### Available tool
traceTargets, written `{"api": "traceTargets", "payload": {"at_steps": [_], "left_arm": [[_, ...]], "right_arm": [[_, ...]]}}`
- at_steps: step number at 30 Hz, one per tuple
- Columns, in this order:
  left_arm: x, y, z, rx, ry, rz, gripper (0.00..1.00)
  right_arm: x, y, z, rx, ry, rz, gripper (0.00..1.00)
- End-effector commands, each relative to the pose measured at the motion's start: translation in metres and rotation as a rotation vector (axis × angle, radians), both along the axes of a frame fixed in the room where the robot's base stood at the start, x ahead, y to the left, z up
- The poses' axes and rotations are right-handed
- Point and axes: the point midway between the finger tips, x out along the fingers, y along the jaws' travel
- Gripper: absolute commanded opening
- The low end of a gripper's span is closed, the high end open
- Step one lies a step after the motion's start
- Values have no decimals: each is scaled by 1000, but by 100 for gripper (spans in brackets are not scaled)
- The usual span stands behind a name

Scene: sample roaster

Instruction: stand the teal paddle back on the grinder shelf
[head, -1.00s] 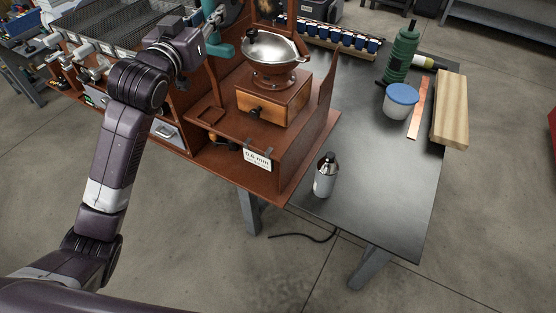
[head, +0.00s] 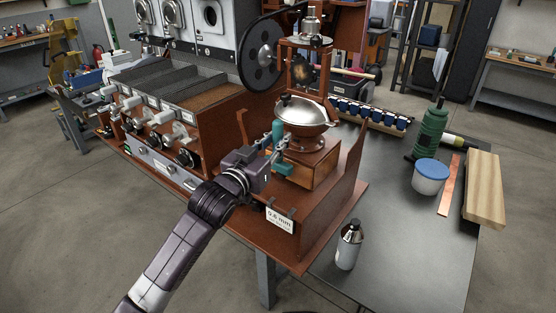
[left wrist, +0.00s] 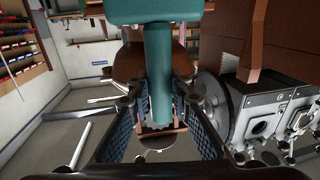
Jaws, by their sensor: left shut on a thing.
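The teal paddle (head: 278,131) is held in my left gripper (head: 279,152), in front of and left of the grinder's silver bowl (head: 303,112). In the left wrist view the paddle's handle (left wrist: 158,75) runs between the two fingers (left wrist: 158,108), with its broad teal part at the top edge. The gripper is shut on the handle. The brown grinder shelf (head: 325,212) carries the grinder and its wooden drawer box (head: 318,172); the paddle is above the shelf's left part. My gripper and arm hide some of that part. My right gripper is not in view.
A white "0.6 mm" label (head: 280,220) is on the shelf front. A shaker bottle (head: 348,246) stands on the dark table right of it. The roaster (head: 205,100) is left.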

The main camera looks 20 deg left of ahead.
Motion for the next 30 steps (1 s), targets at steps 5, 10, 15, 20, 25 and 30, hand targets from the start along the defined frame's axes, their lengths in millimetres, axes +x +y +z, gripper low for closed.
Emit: {"api": "traceTargets", "payload": {"at_steps": [5,10,15,20,25,30], "left_arm": [[0,0,-16,-2,-3,-1,0],[0,0,-41,-2,1,0,0],[0,0,-57,0,-2,0,0],[0,0,-57,-1,-4,-1,0],[0,0,-59,-1,-3,-1,0],[0,0,-64,-2,-3,-1,0]], "right_arm": [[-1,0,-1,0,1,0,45],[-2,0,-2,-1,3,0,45],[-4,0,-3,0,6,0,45],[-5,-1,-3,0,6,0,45],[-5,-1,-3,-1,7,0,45],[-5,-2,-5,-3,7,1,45]]}}
